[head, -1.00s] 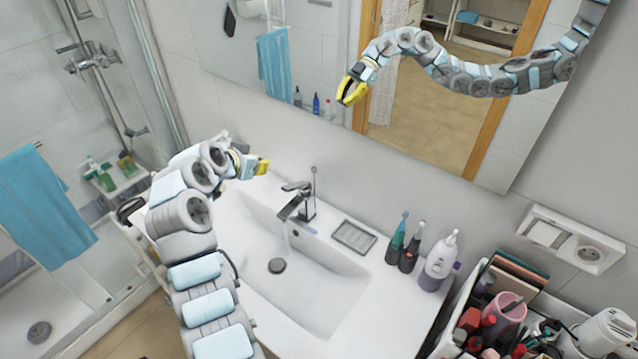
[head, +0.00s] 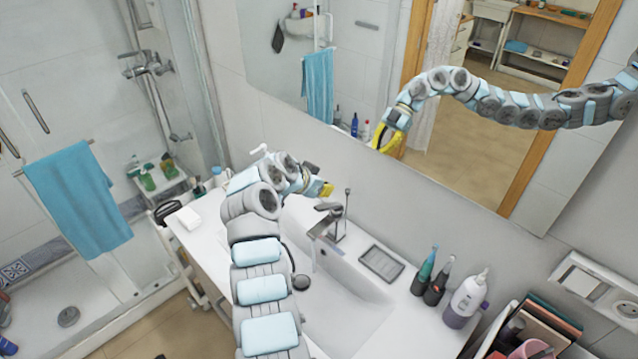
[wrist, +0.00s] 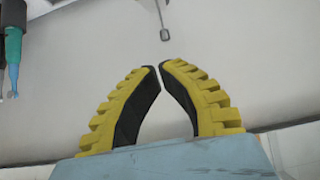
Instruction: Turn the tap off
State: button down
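The chrome tap (head: 326,222) stands at the back edge of the white sink (head: 352,300), with its lever on top. A thin stream of water (head: 313,258) appears to fall from its spout. My gripper (head: 327,190) is just behind and above the lever in the head view; I cannot tell if they touch. In the wrist view my yellow and black fingers (wrist: 159,66) have their tips almost together, with nothing between them. A thin rod with a small loop end (wrist: 164,33) hangs just beyond the tips. The tap's lever is not visible in the wrist view.
A grey soap dish (head: 381,263) lies right of the tap. A mirror (head: 480,170) covers the wall behind.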

aim_at(324, 208)
jog(key=shift+x, duration=0.95)
jog(key=shift+s+a+f+p, duration=0.2)
jog(key=shift+f+p, duration=0.15)
jog(key=shift+f, duration=0.25)
jog(key=shift+s+a+f+p, duration=0.2)
jog(key=shift+s+f+p, duration=0.1)
jog(key=shift+f, duration=0.35)
jog(key=shift+s+a+f+p, duration=0.15)
jog(key=shift+f+p, duration=0.2)
jog(key=shift+f, duration=0.25)
